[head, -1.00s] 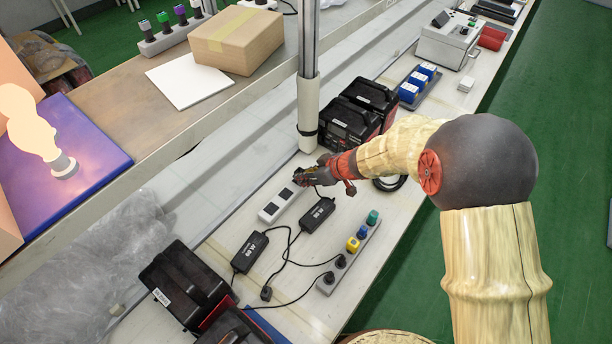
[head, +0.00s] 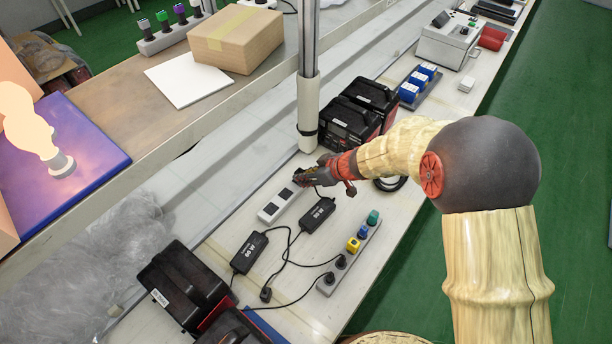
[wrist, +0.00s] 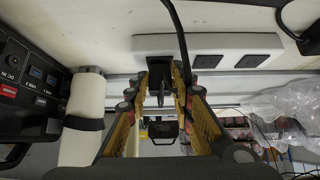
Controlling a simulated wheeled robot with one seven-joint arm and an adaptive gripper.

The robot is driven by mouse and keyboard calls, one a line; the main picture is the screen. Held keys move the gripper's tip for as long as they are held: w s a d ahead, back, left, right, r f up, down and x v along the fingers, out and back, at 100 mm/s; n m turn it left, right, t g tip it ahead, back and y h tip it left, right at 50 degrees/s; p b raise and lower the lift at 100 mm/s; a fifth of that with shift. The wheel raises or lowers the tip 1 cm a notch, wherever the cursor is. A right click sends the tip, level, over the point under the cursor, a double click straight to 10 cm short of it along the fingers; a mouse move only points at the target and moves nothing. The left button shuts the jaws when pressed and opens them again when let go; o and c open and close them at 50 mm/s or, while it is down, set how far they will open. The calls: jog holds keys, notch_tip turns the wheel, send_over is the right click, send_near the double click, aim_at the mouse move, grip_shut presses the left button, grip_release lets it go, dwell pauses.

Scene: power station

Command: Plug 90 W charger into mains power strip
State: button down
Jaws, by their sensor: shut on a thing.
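The white power strip (head: 270,213) lies on the bench with dark sockets on top; two sockets show free in the wrist view, right of my gripper (wrist: 161,85). My gripper (head: 305,177) is at the strip's far end in the head view. It is shut on a black plug (wrist: 159,66), whose cable runs up past the strip. The plug overlaps the strip's face; I cannot tell whether it is in a socket. The charger nearer my gripper, apparently the 90 W one (head: 318,214), lies beside the strip. A second charger (head: 249,253), apparently 65 W, lies nearer.
A grey connector strip (head: 327,284) with coloured plugs lies right of the chargers. A loose plug (head: 265,294) lies nearby. Black cases (head: 352,118) and a post (head: 308,105) stand beyond my gripper. Another black case (head: 182,284) stands at the near left.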

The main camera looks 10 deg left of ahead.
jog(key=shift+f+b, duration=0.2)
jog(key=shift+b, duration=0.15)
jog(key=c, duration=1.5)
grip_release()
jog(key=shift+o, duration=0.2)
jog(key=v, duration=1.2)
